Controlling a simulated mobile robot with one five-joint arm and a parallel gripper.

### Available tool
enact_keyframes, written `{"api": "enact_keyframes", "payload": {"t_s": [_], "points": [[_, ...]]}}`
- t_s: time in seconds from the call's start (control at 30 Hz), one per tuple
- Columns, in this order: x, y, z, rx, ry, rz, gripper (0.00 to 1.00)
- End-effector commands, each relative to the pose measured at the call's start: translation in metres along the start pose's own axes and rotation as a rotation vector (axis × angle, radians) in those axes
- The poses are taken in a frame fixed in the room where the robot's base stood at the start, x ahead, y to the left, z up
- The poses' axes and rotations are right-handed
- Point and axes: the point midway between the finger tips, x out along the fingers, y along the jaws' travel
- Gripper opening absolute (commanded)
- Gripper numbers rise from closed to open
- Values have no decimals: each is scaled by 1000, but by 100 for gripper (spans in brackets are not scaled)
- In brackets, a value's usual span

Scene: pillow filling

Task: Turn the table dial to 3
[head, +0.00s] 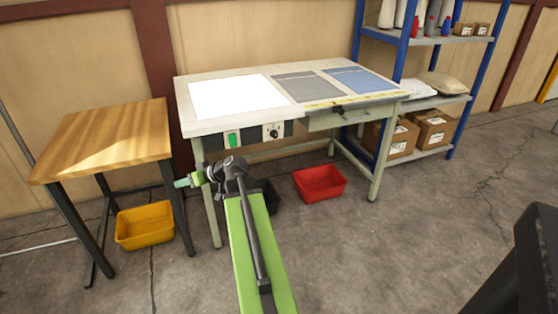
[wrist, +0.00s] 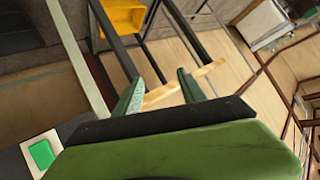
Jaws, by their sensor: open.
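The dial (head: 274,132) is a small dark knob on a pale plate, on the dark front panel of the white-topped work table (head: 188,116). Its setting is too small to read. My gripper (head: 179,183) is open and empty, left of and below the dial, pointing left beside the table's front left leg. In the wrist view my gripper (wrist: 160,78) shows two green fingers spread apart with nothing between them. The dial is not seen in the wrist view.
A green switch (head: 232,140) sits left of the dial; it also shows in the wrist view (wrist: 41,154). A wooden table (head: 110,135) stands left, above a yellow bin (head: 145,227). A red bin (head: 319,183) is on the floor.

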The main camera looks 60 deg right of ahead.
Motion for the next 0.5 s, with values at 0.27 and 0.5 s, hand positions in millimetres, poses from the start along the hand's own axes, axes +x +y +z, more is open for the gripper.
{"api": "enact_keyframes", "payload": {"t_s": [0.27,0.5], "points": [[-172,279,32,-4,559,418,48],[-248,335,47,-7,679,571,48]]}}
